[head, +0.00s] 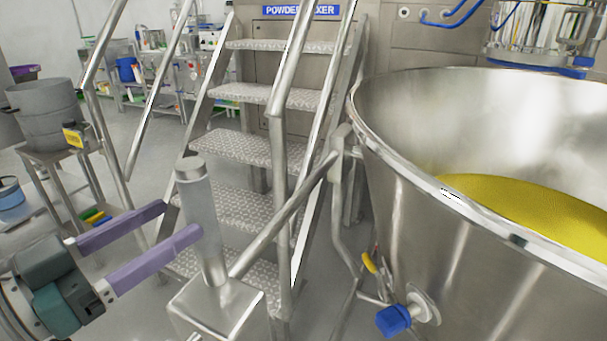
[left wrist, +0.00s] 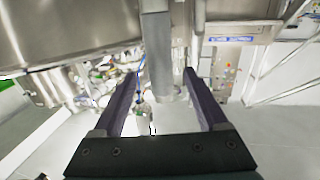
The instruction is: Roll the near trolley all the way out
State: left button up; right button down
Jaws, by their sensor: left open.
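A large round steel bowl (head: 400,170) holding yellow powder (head: 530,200) fills the right side of the head view. A slanted steel bar (head: 285,220) runs from beside the bowl down to a steel box with an upright round post (head: 202,215). I cannot tell which of these parts belong to the near trolley; its wheels are hidden. My left gripper (head: 183,220) is open, its purple fingers pointing at the post. In the left wrist view a steel post (left wrist: 157,50) shows in the gap between the fingers; contact is unclear. My right gripper is not in view.
Metal steps (head: 245,147) with handrails stand just behind the post. A blue-capped valve (head: 394,320) sticks out low on the bowl. A grey drum (head: 47,112) sits on a stand at the left. Some grey floor is clear between the stand and the steps.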

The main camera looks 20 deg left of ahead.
pick_arm(q)
jog(key=x, duration=0.8)
jog(key=shift+w+b, duration=0.2)
jog(key=shift+b, duration=0.1)
grip_shut()
dwell(1.0)
